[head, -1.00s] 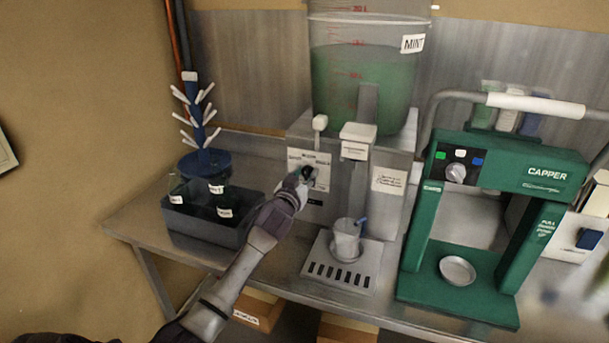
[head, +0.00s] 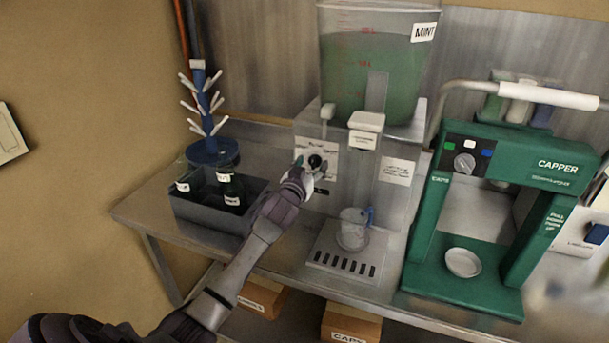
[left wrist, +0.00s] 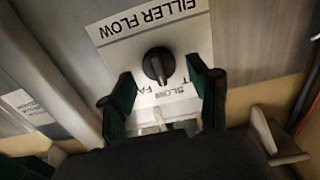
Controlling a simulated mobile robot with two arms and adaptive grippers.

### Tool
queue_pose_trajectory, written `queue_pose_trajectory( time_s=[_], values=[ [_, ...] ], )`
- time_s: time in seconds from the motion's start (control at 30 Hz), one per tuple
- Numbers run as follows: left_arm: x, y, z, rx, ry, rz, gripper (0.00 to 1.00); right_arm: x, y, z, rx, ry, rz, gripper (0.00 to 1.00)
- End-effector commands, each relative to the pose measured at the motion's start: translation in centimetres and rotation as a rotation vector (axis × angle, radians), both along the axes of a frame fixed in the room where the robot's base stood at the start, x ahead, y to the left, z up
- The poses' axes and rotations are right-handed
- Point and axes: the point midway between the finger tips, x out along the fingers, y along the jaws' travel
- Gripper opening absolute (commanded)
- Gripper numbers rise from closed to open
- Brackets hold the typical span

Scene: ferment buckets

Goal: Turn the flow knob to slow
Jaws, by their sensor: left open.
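The flow knob (head: 315,161) is a small round black knob on the white label plate of the filler's grey front. In the left wrist view the black knob (left wrist: 158,65) shows close up, with "FILLER FLOW" and "SLOW" printed upside down on its plate (left wrist: 180,27). My left gripper (head: 310,171) is open just in front of the plate. In the left wrist view its two dark green fingers (left wrist: 160,78) stand apart on either side of the knob, and I see no clear contact. Which mark the knob points at is unclear. My right gripper is out of view.
A tank of green liquid marked MINT (head: 372,75) sits on top of the filler. A clear cup (head: 352,232) stands on the drip tray (head: 333,264). A dark bin with bottles (head: 208,216) is left of the filler, and the green capper (head: 520,175) is to its right.

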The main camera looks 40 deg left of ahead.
Motion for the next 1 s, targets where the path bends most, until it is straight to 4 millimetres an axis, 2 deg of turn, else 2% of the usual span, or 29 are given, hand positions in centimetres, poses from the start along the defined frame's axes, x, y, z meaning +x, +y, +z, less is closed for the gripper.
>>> queue_pose_trajectory(
  time_s=[0.4,0.53,0.7,1.0],
  values=[
    [-7.8,-1.9,-0.2,0.000,0.002,-0.001,0.61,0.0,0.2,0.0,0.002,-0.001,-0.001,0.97],
    [-9.7,-2.3,-0.2,-0.001,0.003,-0.001,0.61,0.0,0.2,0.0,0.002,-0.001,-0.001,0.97],
    [-10.9,-2.6,-0.1,0.000,0.001,0.000,0.61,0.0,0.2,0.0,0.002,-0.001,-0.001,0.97],
    [-11.0,-2.6,-0.1,0.001,0.001,0.000,0.61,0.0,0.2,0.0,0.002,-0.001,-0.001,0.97]
  ],
)
